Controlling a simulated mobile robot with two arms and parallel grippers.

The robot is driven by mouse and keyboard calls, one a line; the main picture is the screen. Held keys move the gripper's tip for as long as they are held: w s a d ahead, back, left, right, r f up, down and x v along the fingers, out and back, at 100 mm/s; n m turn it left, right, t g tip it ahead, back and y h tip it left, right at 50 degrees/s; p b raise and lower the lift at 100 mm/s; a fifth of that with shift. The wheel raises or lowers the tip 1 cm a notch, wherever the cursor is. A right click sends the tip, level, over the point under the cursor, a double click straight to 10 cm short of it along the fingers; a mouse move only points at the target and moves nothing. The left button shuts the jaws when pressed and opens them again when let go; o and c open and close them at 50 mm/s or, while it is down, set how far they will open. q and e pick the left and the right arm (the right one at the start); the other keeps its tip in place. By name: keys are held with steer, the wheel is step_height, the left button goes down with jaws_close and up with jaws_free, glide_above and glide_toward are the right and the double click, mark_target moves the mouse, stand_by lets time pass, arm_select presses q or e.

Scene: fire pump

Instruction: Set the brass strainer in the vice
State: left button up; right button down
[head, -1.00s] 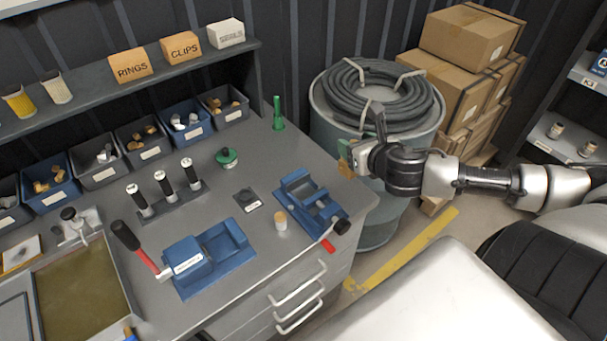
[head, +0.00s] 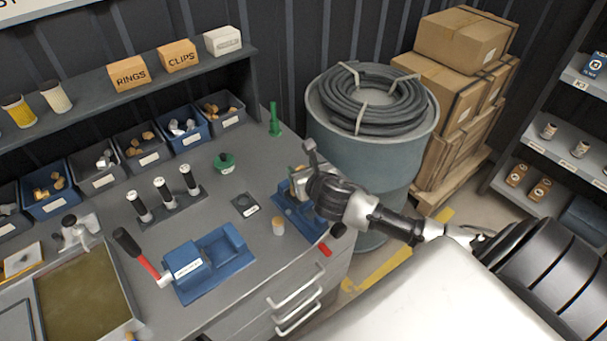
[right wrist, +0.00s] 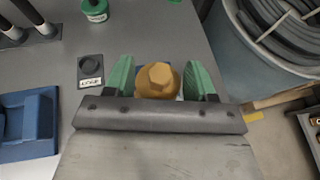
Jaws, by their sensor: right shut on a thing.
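The brass strainer (right wrist: 158,80), with a hexagonal top, is between the green fingers of my right gripper (right wrist: 162,82) in the right wrist view. The gripper is shut on it. In the head view my right gripper (head: 299,178) is over the blue vice (head: 290,213) at the right end of the bench and hides part of it. I cannot tell whether the strainer touches the vice. A second blue fixture (head: 205,264), with a red-and-black lever, is further left; it also shows in the right wrist view (right wrist: 28,122). My left gripper is out of view.
A green-topped part (head: 224,162) and a green upright (head: 275,120) are behind. A hose drum (head: 365,160) stands right of the bench.

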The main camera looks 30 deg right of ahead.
steer(key=shift+f, duration=1)
steer(key=shift+c, duration=1.8)
jaws_free()
steer(key=shift+s+f, duration=0.1)
steer(key=b+v, duration=0.1)
steer(key=v, duration=1.1)
steer(key=shift+b, duration=0.3)
steer(key=shift+d, duration=0.1)
